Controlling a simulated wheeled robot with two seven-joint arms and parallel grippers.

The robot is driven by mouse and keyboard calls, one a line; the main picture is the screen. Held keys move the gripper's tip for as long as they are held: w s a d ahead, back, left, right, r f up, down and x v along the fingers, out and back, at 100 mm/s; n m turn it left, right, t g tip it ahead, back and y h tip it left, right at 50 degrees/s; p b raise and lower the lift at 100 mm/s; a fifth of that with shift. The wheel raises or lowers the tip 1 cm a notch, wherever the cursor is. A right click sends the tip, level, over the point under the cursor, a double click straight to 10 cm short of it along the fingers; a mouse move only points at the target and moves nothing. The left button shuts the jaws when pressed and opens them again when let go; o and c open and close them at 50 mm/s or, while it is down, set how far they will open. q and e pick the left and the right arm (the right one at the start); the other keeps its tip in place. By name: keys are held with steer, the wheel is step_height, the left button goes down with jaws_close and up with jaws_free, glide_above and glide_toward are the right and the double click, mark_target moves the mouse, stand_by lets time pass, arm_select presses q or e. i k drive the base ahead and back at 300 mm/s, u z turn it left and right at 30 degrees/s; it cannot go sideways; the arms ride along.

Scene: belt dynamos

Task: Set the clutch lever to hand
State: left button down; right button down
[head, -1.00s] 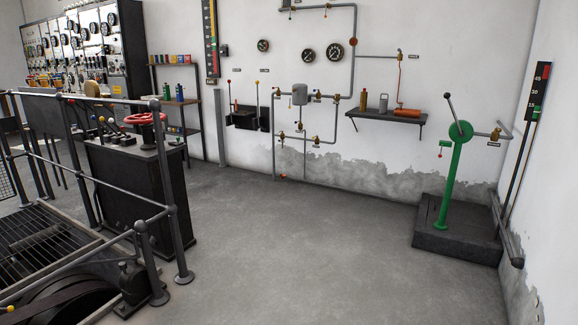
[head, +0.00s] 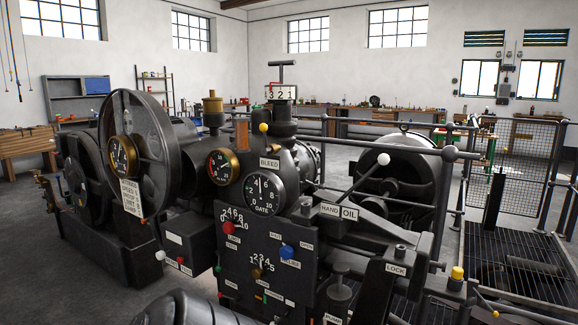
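A lever with a white ball knob (head: 383,159) stands on the dark machine, right of centre. Its rod slants up to the right from behind two plates, one reading HAND (head: 330,210) and the other reading OIL (head: 350,213). I take it for the clutch lever, but no clutch label is readable. The rod rises nearer the OIL side in the picture, but its foot is hard to make out, so I cannot tell its setting. Neither of my grippers shows.
The machine has dials such as the GATE gauge (head: 264,193), a front panel with a red knob (head: 228,227) and a blue knob (head: 287,251), and a LOCK plate (head: 396,268). Railings and a floor grating (head: 515,262) lie to the right. Clear floor (head: 28,232) lies at left.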

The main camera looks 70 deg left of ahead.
mark_target(384, 159)
steer(key=u, duration=2.4)
steer(key=i, duration=0.5)
